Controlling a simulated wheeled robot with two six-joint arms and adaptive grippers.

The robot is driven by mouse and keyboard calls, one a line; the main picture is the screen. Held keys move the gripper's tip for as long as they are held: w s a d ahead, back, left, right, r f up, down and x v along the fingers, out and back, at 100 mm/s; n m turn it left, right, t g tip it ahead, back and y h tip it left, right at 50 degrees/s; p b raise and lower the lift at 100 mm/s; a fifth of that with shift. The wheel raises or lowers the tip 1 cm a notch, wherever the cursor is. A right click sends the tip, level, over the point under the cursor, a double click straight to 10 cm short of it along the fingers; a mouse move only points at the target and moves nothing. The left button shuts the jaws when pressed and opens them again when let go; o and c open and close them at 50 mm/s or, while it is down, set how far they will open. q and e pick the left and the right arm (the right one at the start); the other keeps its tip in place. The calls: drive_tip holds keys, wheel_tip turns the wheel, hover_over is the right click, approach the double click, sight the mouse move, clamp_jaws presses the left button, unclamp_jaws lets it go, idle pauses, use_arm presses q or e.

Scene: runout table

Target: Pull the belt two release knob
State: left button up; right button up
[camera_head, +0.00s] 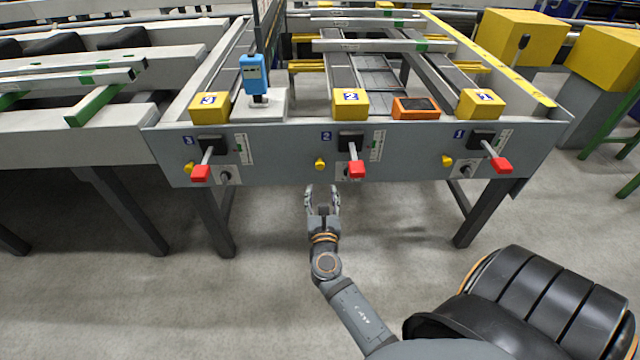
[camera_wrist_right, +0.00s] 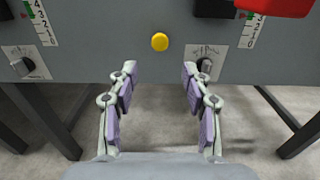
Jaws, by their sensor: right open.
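The belt two release knob (camera_head: 320,164) is a small round yellow knob on the grey front panel, below the number 2 label and left of the middle red-handled lever. In the right wrist view the yellow knob (camera_wrist_right: 160,41) shows at the top middle, beyond and between the two fingertips. My right gripper (camera_head: 322,191) is open and empty, below the knob and apart from it. Its two fingers with purple pads (camera_wrist_right: 159,75) point toward the panel. My left gripper is not in view.
The middle red lever handle (camera_head: 356,169) sticks out just right of the knob, above a black rotary switch (camera_wrist_right: 204,66). Similar levers stand at belt three (camera_head: 201,173) and belt one (camera_head: 502,166). Table legs flank the open floor below the panel.

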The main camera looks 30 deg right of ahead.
sight(320, 166)
drive_tip(key=x, duration=0.9)
drive_tip(key=shift+w+d+r, duration=0.1)
drive_tip(key=shift+w, duration=0.25)
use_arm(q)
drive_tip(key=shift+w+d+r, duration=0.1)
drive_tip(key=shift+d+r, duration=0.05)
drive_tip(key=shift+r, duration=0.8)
use_arm(e)
drive_tip(key=shift+w+d, duration=0.25)
drive_tip(key=shift+w, duration=0.1)
clamp_jaws()
